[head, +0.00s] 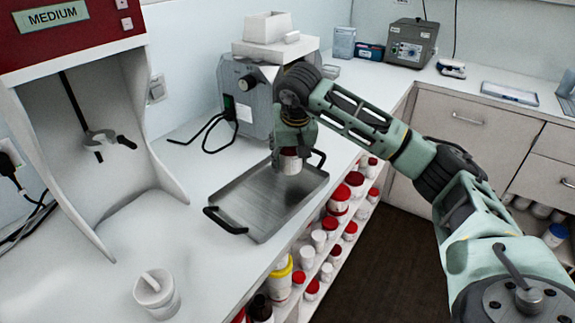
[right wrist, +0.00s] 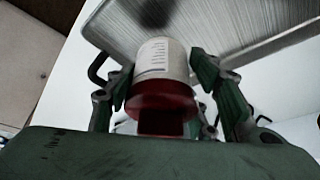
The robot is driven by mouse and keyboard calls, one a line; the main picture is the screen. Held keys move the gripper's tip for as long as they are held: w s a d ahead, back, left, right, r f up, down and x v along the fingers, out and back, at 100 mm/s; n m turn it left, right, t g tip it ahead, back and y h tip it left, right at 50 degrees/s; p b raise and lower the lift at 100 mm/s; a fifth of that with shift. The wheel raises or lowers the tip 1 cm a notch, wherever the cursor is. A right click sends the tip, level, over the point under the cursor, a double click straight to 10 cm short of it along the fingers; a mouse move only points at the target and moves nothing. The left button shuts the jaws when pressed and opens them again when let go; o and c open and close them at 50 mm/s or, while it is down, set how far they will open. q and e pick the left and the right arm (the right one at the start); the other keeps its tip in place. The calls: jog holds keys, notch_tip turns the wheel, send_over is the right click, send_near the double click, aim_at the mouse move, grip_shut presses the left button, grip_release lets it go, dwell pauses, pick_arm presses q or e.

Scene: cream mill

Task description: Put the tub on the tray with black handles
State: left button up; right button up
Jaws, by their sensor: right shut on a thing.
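The tray with black handles (head: 250,205) is a metal tray lying on the white counter in the head view; its brushed floor (right wrist: 225,25) fills the top of the right wrist view. The tub (head: 291,165) is small and white with a red lid (right wrist: 160,97). My right gripper (head: 290,152) is shut on the tub, with a finger on each side of it. The tub is upright over the far part of the tray. Whether its base touches the tray I cannot tell. My left gripper is not in view.
A white mortar with a pestle (head: 157,293) stands at the front left of the counter. The red-topped MEDIUM cabinet (head: 75,40) is at left. A grey machine (head: 250,95) stands behind the tray. Shelves of red-lidded tubs (head: 335,225) lie below the counter edge.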

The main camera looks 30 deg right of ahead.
aim_at(288, 168)
jog(key=shift+w+a+f, duration=0.15)
jog(key=shift+w+f, duration=0.25)
jog(key=shift+w, duration=0.1)
notch_tip(288, 168, down, 3)
jog(key=shift+f+p, duration=0.2)
jog(key=shift+p, duration=0.25)
jog(key=shift+f, duration=0.2)
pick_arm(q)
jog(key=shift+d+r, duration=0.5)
pick_arm(e)
jog(key=shift+f, duration=0.15)
jog(key=o, duration=1.3)
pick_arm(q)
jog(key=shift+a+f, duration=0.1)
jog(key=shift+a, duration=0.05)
